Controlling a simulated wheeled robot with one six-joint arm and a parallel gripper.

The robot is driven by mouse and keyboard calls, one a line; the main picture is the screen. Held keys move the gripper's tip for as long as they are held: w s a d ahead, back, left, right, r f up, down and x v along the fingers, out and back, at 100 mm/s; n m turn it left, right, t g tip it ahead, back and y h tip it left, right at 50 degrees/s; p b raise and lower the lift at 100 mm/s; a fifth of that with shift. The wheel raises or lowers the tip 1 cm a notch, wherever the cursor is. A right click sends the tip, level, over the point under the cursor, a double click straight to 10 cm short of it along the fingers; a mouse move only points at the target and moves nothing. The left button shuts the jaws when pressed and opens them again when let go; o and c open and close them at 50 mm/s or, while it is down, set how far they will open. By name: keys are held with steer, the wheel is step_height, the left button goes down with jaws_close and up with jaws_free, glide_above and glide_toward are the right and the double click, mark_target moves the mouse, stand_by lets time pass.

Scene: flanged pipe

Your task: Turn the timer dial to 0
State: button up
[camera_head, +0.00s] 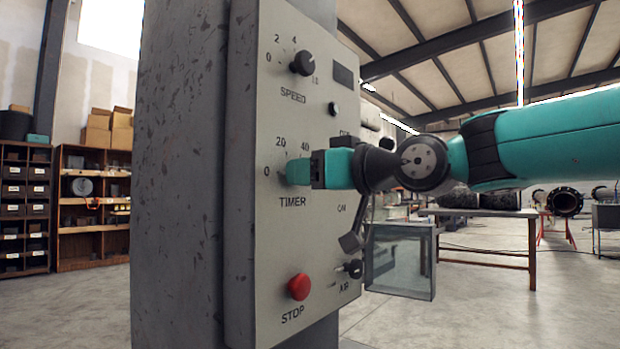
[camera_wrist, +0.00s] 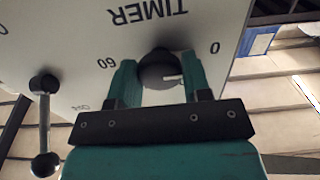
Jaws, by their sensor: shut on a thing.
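The dark round timer dial (camera_wrist: 158,72) sits on the grey control panel between the two teal fingers of my gripper (camera_wrist: 158,88). The fingers are closed on its sides. In the wrist view the panel appears upside down, with "0" to the right of the dial and "60" to the left. A pale pointer mark on the dial lies toward its right side, roughly on the "0" side; its exact reading is unclear. In the head view my gripper (camera_head: 298,172) reaches in from the right, above the TIMER label, and hides the dial.
The panel (camera_head: 275,235) is on a grey column. The speed knob (camera_head: 303,63) is above, the red stop button (camera_head: 299,287) below, and the air valve (camera_head: 354,268) at lower right. A black lever (camera_wrist: 43,120) stands out beside the dial, close to my gripper.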

stand_by(0.3)
steer(key=o, duration=0.9)
steer(key=shift+d, duration=0.1)
steer(key=b+v, duration=0.1)
steer(key=v, duration=1.6)
steer(key=shift+s+d+f, duration=0.1)
